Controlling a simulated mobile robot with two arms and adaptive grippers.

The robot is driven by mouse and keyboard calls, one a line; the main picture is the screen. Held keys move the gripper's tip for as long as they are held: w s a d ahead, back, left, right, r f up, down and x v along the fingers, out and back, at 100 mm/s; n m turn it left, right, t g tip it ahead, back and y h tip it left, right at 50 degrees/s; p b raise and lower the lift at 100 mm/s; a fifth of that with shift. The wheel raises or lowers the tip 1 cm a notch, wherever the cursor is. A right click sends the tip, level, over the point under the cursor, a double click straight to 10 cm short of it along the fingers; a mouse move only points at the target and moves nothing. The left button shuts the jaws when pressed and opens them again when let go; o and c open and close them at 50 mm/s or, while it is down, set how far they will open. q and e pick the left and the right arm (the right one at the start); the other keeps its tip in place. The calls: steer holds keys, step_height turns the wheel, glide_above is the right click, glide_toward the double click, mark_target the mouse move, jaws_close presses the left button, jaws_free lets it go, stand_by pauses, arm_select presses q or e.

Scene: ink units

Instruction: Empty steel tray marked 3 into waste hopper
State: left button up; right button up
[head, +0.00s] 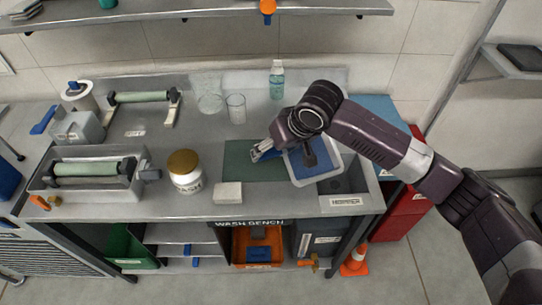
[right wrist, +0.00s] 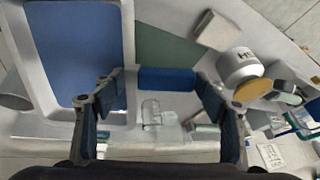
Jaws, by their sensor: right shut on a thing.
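The pale tray with a flat blue inside (head: 313,162) is at the right of the bench in the head view, slightly tilted. It also shows at the left of the right wrist view (right wrist: 80,50). No number is visible on it. My right gripper (head: 265,152) is shut at the tray's left side. In the right wrist view, a blue block, perhaps the tray's handle, shows between its fingers (right wrist: 158,84). My left gripper is not in view.
A green mat (head: 238,160) lies under the gripper. A white block (head: 228,193), a gold-lidded jar (head: 186,176) and a roller in a tray (head: 90,180) stand to the left. Glass beakers (head: 236,108) and a bottle (head: 277,80) stand behind. A shelf (head: 200,14) hangs above.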

steer(key=shift+s+d+b, duration=0.1)
steer(key=shift+d+b, duration=0.05)
steer(key=shift+b, duration=0.2)
steer(key=shift+s+d+r+t, duration=0.1)
steer(key=shift+s+r+t, duration=0.05)
steer(key=shift+r+t, duration=0.2)
steer(key=shift+s+d+r+t+y+p, duration=0.2)
steer(key=shift+r+t+y+p, duration=0.1)
steer(key=shift+r+y, duration=0.1)
steer(key=shift+s+d+r, duration=0.15)
steer(key=shift+s+r, duration=0.05)
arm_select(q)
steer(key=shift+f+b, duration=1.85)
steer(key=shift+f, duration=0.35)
arm_select(e)
steer(key=s+d+r+t+y, duration=0.2)
steer(key=s+d+t+y, duration=0.1)
steer(key=s, duration=0.1)
steer(key=shift+d+r+t, duration=0.3)
steer(key=shift+r+t, duration=0.05)
steer(key=shift+r, duration=0.05)
